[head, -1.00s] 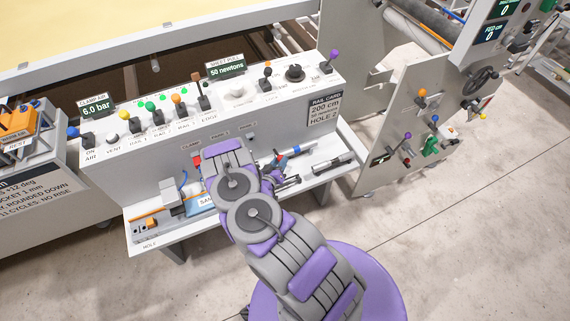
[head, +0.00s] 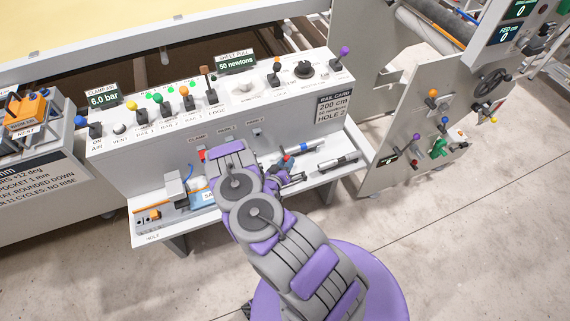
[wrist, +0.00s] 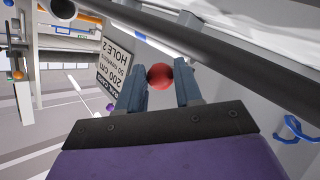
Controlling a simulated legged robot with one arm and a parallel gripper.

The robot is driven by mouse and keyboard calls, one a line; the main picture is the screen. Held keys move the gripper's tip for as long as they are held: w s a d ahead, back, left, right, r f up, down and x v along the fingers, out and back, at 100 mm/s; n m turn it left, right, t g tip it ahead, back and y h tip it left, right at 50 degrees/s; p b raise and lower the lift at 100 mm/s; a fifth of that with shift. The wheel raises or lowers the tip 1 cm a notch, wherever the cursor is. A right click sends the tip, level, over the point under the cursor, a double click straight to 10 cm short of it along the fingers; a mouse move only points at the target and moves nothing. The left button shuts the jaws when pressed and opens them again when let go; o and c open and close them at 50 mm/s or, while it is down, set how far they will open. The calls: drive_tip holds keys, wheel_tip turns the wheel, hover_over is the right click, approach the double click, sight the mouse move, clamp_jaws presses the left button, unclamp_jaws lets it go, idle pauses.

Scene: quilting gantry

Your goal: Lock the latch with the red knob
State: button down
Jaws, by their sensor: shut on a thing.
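The red knob (wrist: 160,76) shows in the wrist view as a round ball between the two blue-grey fingertips of my gripper (wrist: 160,88). My gripper is shut on it, with a finger on each side. In the head view my gripper (head: 286,173) is low in front of the grey console, over its front shelf, and a small red spot beside it appears to be the knob. The latch body is mostly hidden, so I cannot tell its position.
A dark bar (wrist: 205,50) crosses above the fingers in the wrist view. The console (head: 290,104) carries several levers. A cylindrical tool (head: 338,162) lies on the shelf (head: 222,220). Open floor lies at right.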

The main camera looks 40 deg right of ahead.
drive_tip(key=c, duration=1.1)
unclamp_jaws()
drive_tip(key=shift+s+d+f, duration=0.1)
drive_tip(key=shift+f, duration=0.35)
drive_tip(key=shift+o, duration=0.7)
drive_tip(key=shift+w+d+f, duration=0.15)
drive_tip(key=shift+w, duration=0.05)
drive_tip(key=shift+o, duration=0.8)
drive_tip(key=shift+d, duration=0.1)
drive_tip(key=shift+a+r, duration=0.35)
drive_tip(key=shift+a, duration=0.25)
drive_tip(key=p+v, duration=0.1)
drive_tip(key=v, duration=1.5)
drive_tip(key=shift+s, duration=0.3)
drive_tip(key=shift+r, duration=0.1)
drive_tip(key=shift+a, duration=0.1)
